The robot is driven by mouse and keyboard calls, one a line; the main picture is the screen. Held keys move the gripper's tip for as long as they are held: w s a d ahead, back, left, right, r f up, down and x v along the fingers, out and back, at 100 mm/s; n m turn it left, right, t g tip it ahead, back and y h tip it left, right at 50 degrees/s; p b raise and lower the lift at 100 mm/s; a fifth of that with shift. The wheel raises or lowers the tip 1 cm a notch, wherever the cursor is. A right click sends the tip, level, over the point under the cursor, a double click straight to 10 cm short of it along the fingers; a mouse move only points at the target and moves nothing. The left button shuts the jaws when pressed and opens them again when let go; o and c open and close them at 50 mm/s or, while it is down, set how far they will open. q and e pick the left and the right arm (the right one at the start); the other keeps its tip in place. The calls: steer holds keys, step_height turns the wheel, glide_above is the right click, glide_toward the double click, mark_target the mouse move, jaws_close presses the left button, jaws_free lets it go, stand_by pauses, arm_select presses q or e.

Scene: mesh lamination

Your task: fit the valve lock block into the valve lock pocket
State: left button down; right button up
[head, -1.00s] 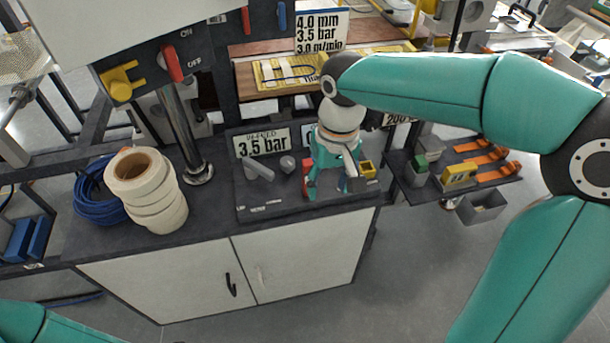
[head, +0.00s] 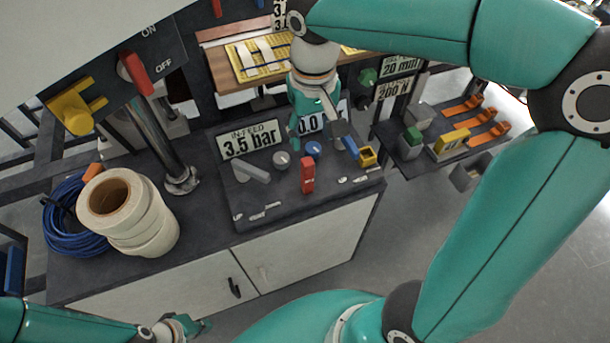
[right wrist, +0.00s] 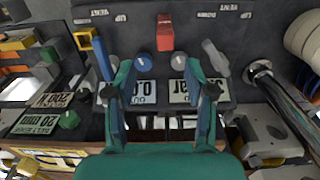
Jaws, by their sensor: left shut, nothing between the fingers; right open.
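A red block (head: 307,173) stands upright on the dark valve panel (head: 255,203); it also shows in the right wrist view (right wrist: 165,33). A small yellow open-topped holder (head: 368,156), which may be the valve lock pocket, sits at the panel's right side and shows in the right wrist view (right wrist: 83,38). A blue bar (right wrist: 102,58) lies beside it. My right gripper (head: 319,138) is open and empty over the back of the panel, apart from the red block. My left gripper (head: 184,328) is shut and empty, low in front of the cabinet.
White tape rolls (head: 125,208) and a blue hose coil (head: 72,222) lie left. A metal post (head: 165,140) rises behind. A side shelf (head: 420,157) stands right.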

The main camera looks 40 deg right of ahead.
mark_target(311, 159)
step_height(311, 159, down, 8)
steer(key=shift+a+f+p, duration=0.2)
steer(key=shift+f, duration=1.25)
steer(key=shift+a+f+p, duration=0.2)
steer(key=shift+f, duration=1.2)
jaws_close()
